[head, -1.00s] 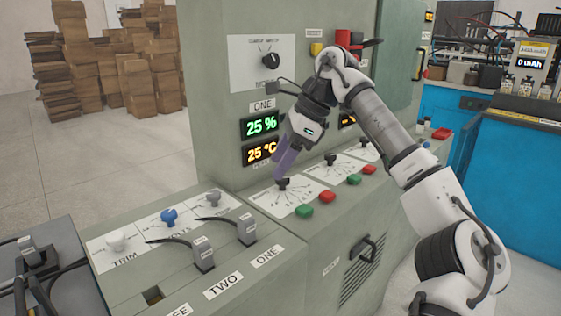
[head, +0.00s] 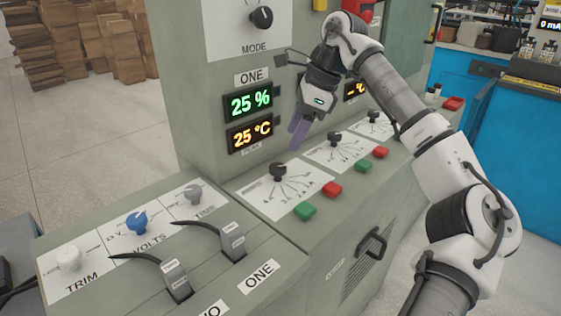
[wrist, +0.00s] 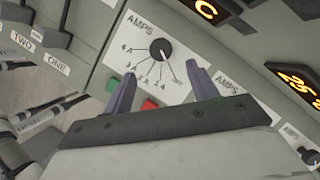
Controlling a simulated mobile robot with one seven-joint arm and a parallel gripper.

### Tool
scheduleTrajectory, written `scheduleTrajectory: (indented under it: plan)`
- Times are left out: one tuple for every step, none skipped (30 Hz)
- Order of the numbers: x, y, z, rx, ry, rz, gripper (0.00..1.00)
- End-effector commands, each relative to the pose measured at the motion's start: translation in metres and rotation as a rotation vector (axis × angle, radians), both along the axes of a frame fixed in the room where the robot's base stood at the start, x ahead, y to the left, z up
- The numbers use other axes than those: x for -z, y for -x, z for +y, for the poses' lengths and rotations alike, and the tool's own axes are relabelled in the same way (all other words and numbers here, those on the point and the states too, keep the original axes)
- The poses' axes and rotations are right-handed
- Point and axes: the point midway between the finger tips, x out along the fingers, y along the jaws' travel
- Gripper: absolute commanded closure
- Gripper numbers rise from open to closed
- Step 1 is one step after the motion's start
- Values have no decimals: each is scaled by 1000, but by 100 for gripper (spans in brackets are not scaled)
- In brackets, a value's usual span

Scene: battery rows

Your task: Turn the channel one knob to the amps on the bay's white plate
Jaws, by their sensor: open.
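The channel one knob (head: 278,172) is a black knob on a white dial plate (head: 266,197) under the ONE displays. In the wrist view the same knob (wrist: 160,50) sits on a plate marked AMPS, with lines fanning to numbers; I cannot read its exact setting. My gripper (head: 298,134) is open, above and right of the knob in the head view and apart from it. In the wrist view the fingers (wrist: 160,74) are spread either side below the knob, with nothing between them. I cannot identify a separate bay plate giving the amps.
Green (head: 305,211) and red (head: 332,190) buttons sit just in front of the knob. Two more amps dials (head: 348,152) continue to the right. A lower panel with levers (head: 232,242) and TRIM and VOLTS knobs (head: 136,221) is at the front left. The ONE displays (head: 250,102) stand behind.

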Motion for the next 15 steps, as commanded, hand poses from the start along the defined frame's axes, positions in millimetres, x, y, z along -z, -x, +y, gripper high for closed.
scheduleTrajectory:
  plan:
    - [13, 1, 4, -3, 0, 2, 42]
    - [19, 0, 7, -3, -1, 1, 42]
    - [27, 1, 10, -4, -1, 2, 42]
    - [32, 1, 13, -3, -1, 2, 42]
    - [38, 1, 15, -3, -1, 2, 42]
    - [45, 1, 18, -2, -1, 2, 42]
    - [50, 1, 20, -2, -1, 1, 42]
    - [54, 1, 22, -2, -1, 0, 42]
    - [60, 1, 25, -2, -2, 0, 42]
    - [64, 0, 26, -2, -2, 1, 42]
    - [67, 1, 28, -2, -1, 1, 42]
    - [71, 1, 29, -1, 0, 1, 42]
    - [73, 0, 30, -1, 0, 1, 42]
    - [75, 0, 31, 0, 0, 0, 42]
    - [78, 0, 32, 0, -1, 0, 42]
